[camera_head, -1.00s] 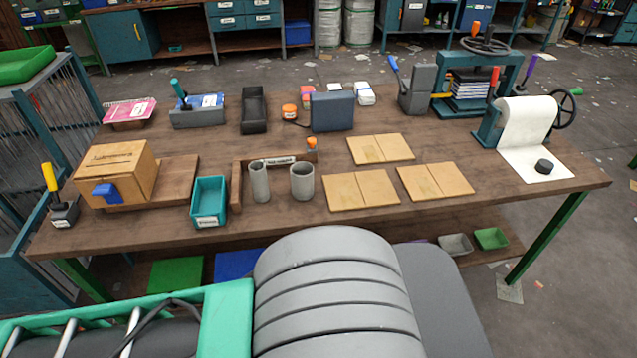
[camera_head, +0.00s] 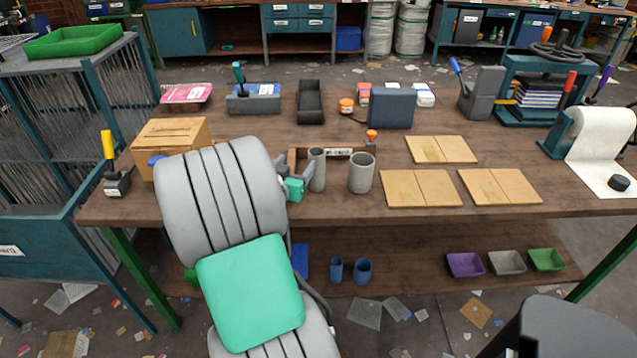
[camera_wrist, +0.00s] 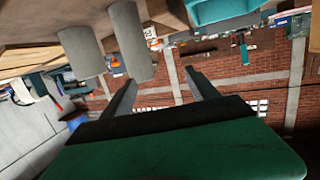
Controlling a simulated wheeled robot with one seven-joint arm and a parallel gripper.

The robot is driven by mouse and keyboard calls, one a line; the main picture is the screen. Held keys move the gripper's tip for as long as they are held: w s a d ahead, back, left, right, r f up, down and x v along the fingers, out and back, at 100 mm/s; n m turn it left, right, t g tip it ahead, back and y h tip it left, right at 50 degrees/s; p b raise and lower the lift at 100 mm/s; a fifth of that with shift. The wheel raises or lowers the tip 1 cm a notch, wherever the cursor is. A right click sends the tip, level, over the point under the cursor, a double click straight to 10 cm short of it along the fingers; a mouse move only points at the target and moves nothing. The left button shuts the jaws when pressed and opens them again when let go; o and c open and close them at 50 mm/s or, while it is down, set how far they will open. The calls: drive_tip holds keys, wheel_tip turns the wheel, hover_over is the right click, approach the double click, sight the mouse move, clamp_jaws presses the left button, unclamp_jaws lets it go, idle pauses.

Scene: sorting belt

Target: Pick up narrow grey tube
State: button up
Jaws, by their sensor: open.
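The narrow grey tube (camera_head: 317,170) stands upright on the workbench, just left of the wide grey tube (camera_head: 361,174). In the wrist view, which is upside down, the narrow tube (camera_wrist: 130,38) hangs beside the left finger's tip, and the wide tube (camera_wrist: 82,52) is further left. My gripper (camera_wrist: 160,77) is open, with nothing between its fingers. The narrow tube lies left of the middle of the gap. In the head view my arm is left of the tubes and hides most of the gripper and the teal bin.
A wooden holder (camera_head: 297,158) stands behind the tubes. A wooden box (camera_head: 170,133) is at the left, partly behind my arm. Flat wooden boards (camera_head: 418,188) lie right of the tubes. A dark blue block (camera_head: 391,108) stands farther back. The bench's front edge (camera_head: 420,217) is close.

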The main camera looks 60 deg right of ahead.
sight(319, 149)
drive_tip(key=d+p, duration=0.1)
drive_tip(key=d, duration=0.2)
drive_tip(key=s+d+h, duration=0.1)
drive_tip(key=d, duration=0.3)
drive_tip(key=s+d+h+p, duration=0.1)
drive_tip(key=d, duration=0.2)
drive_tip(key=shift+d+f+p, duration=0.2)
drive_tip(key=shift+d+p, duration=0.1)
drive_tip(key=shift+d, duration=0.05)
clamp_jaws()
